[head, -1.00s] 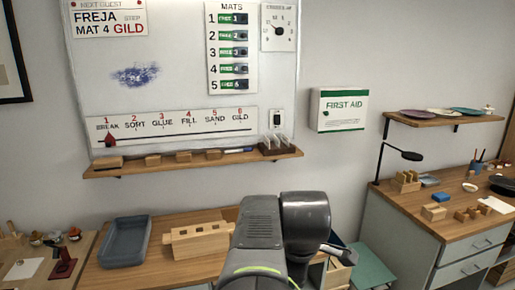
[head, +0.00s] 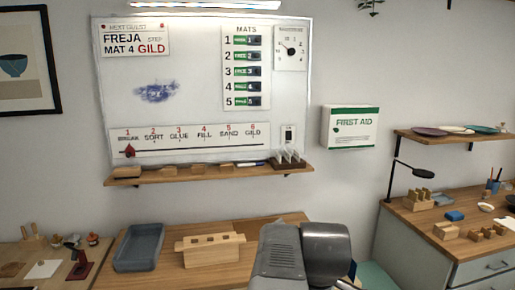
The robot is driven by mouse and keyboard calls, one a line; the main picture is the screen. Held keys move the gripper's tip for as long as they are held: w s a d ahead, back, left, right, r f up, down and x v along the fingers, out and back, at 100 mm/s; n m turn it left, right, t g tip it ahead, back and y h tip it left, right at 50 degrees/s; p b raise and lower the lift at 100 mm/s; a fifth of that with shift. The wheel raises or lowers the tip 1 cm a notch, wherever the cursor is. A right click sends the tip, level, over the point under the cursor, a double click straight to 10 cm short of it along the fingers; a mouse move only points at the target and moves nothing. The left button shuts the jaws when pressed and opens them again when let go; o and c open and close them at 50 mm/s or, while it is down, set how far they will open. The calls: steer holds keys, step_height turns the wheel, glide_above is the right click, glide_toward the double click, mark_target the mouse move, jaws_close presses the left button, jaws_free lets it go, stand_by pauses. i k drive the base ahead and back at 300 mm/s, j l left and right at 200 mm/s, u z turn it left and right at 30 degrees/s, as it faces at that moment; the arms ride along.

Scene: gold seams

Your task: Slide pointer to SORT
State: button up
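The step scale (head: 200,138) is a white strip low on the whiteboard, with numbered labels BREAK, SORT, GLUE, FILL, SAND and GILD above a dark horizontal track. The red pointer (head: 129,151) sits at the left end of the track, under BREAK. The SORT label (head: 153,136) is just to its right. My grey arm shows at the bottom, in front of the bench and below the board. My gripper's fingers cannot be made out, so its state is hidden.
A wooden ledge (head: 220,173) with blocks, a marker and a small holder juts out under the scale. Below, a bench holds a grey-blue tray (head: 138,248) and a wooden block stand (head: 210,250). A first aid box (head: 350,127) hangs to the right.

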mark_target(130, 151)
steer(key=u, duration=1.2)
